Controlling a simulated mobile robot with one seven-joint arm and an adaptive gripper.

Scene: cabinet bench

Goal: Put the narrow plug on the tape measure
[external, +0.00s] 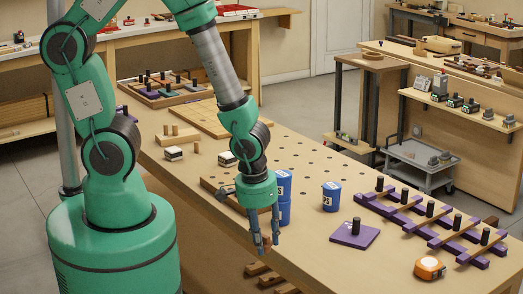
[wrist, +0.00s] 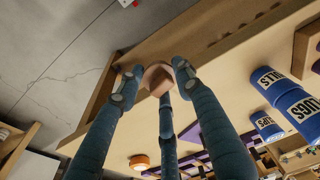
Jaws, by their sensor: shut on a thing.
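My gripper (external: 265,246) points down near the front edge of the bench. In the wrist view its fingertips (wrist: 156,80) are closed around a small brown piece (wrist: 157,77), which looks like the narrow plug. The fingers hide much of it, and in the external view it is hardly visible between them. The orange tape measure (external: 430,267) lies on the bench top at the right front, well apart from my gripper. It also shows small in the wrist view (wrist: 139,161), with nothing seen on top of it.
Blue tubs (external: 331,196) with white labels stand behind my gripper, two of them stacked. A purple plate (external: 354,235) with a black peg lies between my gripper and the tape measure. A purple rack (external: 405,207) with several black pegs stands beyond. A wooden board (external: 203,119) lies farther back.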

